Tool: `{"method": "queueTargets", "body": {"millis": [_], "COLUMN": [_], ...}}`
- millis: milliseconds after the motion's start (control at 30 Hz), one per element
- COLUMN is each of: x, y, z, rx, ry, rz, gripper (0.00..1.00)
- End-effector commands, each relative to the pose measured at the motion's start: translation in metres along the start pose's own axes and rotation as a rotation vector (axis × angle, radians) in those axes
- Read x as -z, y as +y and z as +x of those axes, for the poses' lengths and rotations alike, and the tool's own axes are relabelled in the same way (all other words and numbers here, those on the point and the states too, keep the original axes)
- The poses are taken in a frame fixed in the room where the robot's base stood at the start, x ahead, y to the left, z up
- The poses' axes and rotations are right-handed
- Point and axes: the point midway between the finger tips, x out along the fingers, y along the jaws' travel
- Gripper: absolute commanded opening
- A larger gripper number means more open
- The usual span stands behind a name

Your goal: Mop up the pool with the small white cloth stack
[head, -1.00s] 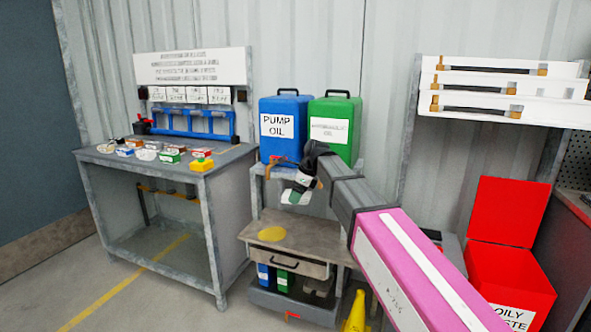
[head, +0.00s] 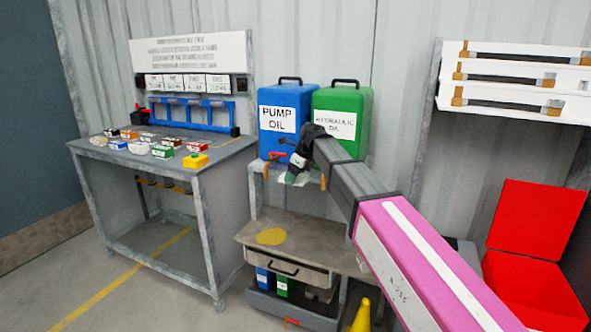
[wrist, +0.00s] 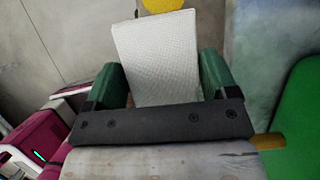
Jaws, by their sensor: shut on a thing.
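The yellow pool (head: 270,237) lies on the grey-brown top of the low cart (head: 310,240). Its edge also shows at the top of the wrist view (wrist: 162,5). My gripper (wrist: 158,85) is shut on the small white cloth stack (wrist: 157,55), held between two green fingers in the wrist view. In the head view my gripper (head: 296,172) hangs above the cart, below the oil cans and higher than the pool. The cloth stack is apart from the pool. It is mostly hidden and small in the head view.
A blue pump oil can (head: 285,115) and a green hydraulic oil can (head: 343,110) stand on the shelf behind my gripper. A workbench (head: 215,160) with several small boxes stands left. An open red waste bin (head: 530,280) stands right, and a yellow cone (head: 361,316) in front.

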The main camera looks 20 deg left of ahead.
Motion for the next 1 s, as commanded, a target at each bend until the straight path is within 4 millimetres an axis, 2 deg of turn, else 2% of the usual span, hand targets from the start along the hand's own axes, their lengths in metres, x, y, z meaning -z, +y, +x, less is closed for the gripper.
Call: {"method": "queueTargets", "body": {"millis": [200, 400, 600, 1000], "x": [0.015, 0.024, 0.029, 0.029], "y": [0.001, 0.000, 0.000, 0.000], "z": [0.035, 0.058, 0.069, 0.070], "rx": [-0.002, -0.001, 0.000, 0.000], "ry": [0.002, 0.001, 0.000, 0.000], "rz": [0.001, 0.001, 0.000, 0.000], "gripper": [0.55, 0.55, 0.55, 0.55]}}
